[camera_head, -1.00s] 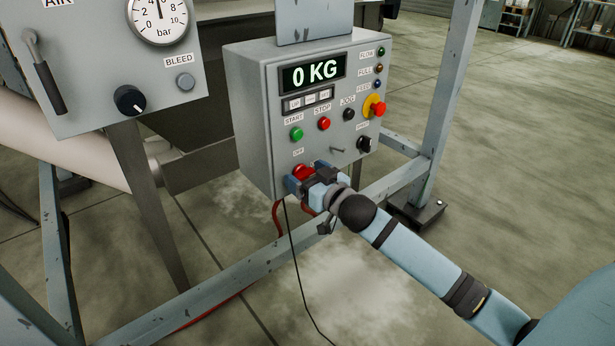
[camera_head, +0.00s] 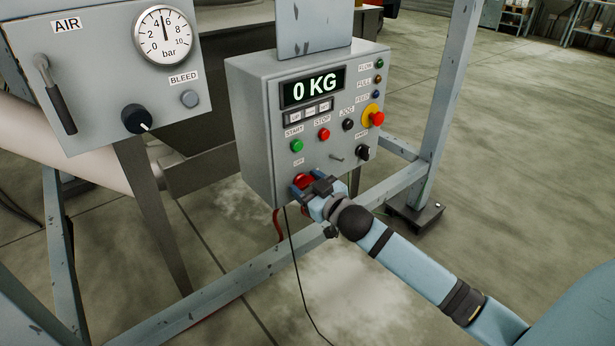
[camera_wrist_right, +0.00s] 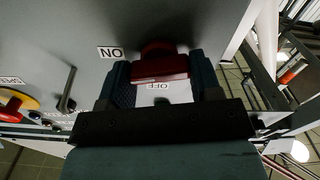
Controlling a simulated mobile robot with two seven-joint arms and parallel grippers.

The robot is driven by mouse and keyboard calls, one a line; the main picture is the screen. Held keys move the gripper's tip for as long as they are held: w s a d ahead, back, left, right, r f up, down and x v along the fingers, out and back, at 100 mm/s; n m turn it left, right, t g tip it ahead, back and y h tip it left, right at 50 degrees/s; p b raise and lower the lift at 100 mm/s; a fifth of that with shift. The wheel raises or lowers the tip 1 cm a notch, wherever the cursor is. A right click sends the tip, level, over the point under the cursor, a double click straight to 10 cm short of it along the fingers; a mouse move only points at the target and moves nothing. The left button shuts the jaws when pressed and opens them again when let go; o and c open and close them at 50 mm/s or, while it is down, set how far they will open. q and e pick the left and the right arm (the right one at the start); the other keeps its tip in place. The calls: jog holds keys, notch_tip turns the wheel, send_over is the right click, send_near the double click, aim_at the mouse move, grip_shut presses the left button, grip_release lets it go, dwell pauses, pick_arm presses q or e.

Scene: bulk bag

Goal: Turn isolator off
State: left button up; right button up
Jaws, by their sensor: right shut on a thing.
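The isolator is a red rotary handle (camera_head: 304,180) low on the front of the grey control box (camera_head: 258,140), with an OFF label (camera_head: 298,161) above it. My right gripper (camera_head: 308,184) is at the handle, its blue fingers on either side of it. In the right wrist view the red handle (camera_wrist_right: 160,68) sits between the two fingers (camera_wrist_right: 162,85). There the picture is upside down, with an ON label (camera_wrist_right: 110,53) to the left and the OFF label (camera_wrist_right: 152,86) just below the handle. The handle's exact angle is hard to tell. My left gripper is not in view.
Above the isolator are a green START button (camera_head: 297,146), a red STOP button (camera_head: 324,134) and a small metal lever (camera_head: 337,157). A yellow-and-red emergency stop (camera_head: 374,117) is at the right. A grey frame beam (camera_head: 270,268) and a hanging black cable (camera_head: 297,270) are below.

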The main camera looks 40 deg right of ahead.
pick_arm(q)
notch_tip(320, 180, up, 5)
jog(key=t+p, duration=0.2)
jog(key=p, duration=0.1)
pick_arm(e)
jog(key=n, duration=0.2)
jog(key=shift+r+n, duration=0.25)
jog(key=shift+n, duration=0.15)
jog(key=shift+a+n+p, duration=0.1)
jog(key=shift+n+p, duration=0.25)
jog(key=shift+n, duration=0.15)
jog(key=n+p, duration=0.1)
jog(key=n, duration=0.1)
jog(key=n+p, duration=0.3)
jog(key=n, duration=0.2)
jog(key=shift+f, duration=0.25)
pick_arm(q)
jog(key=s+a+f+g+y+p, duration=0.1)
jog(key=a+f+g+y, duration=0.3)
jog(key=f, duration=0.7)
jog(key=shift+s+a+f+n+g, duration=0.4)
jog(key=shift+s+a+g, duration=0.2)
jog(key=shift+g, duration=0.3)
pick_arm(e)
jog(key=shift+f+n, duration=0.15)
jog(key=shift+n, duration=2.05)
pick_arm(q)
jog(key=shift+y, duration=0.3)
pick_arm(e)
jog(key=o, duration=0.9)
